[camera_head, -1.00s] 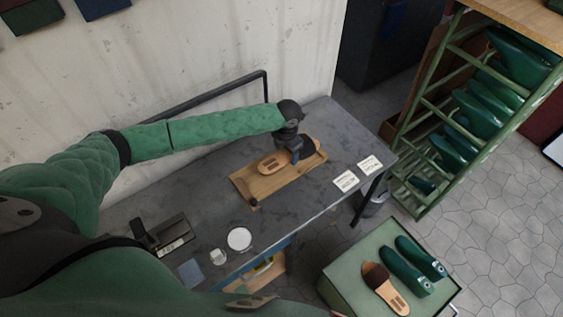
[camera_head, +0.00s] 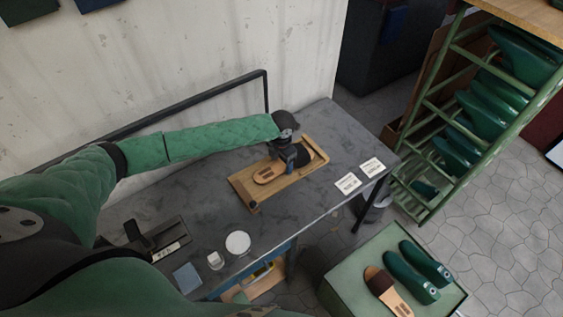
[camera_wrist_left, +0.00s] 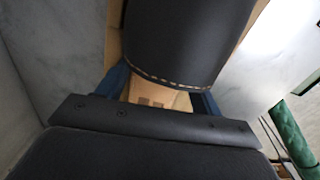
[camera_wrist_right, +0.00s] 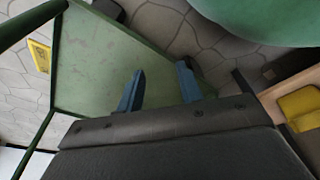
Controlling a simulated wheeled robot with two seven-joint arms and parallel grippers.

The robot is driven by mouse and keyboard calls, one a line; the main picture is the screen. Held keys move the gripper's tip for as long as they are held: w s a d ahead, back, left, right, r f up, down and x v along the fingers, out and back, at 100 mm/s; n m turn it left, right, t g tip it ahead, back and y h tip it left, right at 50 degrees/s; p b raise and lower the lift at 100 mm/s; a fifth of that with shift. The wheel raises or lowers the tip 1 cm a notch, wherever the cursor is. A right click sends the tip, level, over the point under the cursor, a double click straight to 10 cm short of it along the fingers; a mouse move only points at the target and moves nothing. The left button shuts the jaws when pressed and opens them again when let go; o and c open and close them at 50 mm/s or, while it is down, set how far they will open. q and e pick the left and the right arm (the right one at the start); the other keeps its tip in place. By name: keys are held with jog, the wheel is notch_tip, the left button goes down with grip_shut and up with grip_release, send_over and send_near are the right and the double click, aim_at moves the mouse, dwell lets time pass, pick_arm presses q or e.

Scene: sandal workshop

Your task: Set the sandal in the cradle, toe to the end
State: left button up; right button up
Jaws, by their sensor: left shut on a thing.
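The sandal, with a tan sole (camera_head: 267,174) and a dark strap (camera_head: 318,160), lies within the outline of the wooden cradle (camera_head: 246,198) on the grey bench. Its strap end points to the cradle's right end and its bare heel end to the left. My left gripper (camera_head: 288,160) is shut on the sandal from above, near its middle. The left wrist view shows the dark stitched strap (camera_wrist_left: 185,40) between the blue fingers. I cannot tell whether the sole rests fully on the cradle floor. My right gripper (camera_wrist_right: 160,88) is open and empty, above a green surface.
Two white cards (camera_head: 348,184) lie right of the cradle. A white round dish (camera_head: 238,243) and a small cup (camera_head: 215,260) stand at the front left. A green cart (camera_head: 350,270) holds green lasts (camera_head: 411,277) and another sandal (camera_head: 388,290). A rack (camera_head: 440,140) stands at right.

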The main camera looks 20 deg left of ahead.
aim_at(281, 164)
pick_arm(q)
jog(key=shift+f, duration=0.1)
jog(key=o, duration=1.2)
pick_arm(e)
jog(key=shift+w, duration=0.1)
jog(key=shift+r, duration=0.1)
pick_arm(q)
jog(key=shift+r+p, duration=0.35)
jog(key=shift+r, duration=0.2)
notch_tip(281, 164, up, 5)
jog(key=p, duration=0.3)
jog(key=shift+r+p, duration=2.2)
jog(key=shift+r, duration=0.85)
pick_arm(e)
jog(key=s+d+g, duration=0.1)
jog(key=s+d, duration=0.2)
jog(key=s, duration=1.3)
jog(key=shift+s+f, duration=0.4)
jog(key=shift+f, duration=0.05)
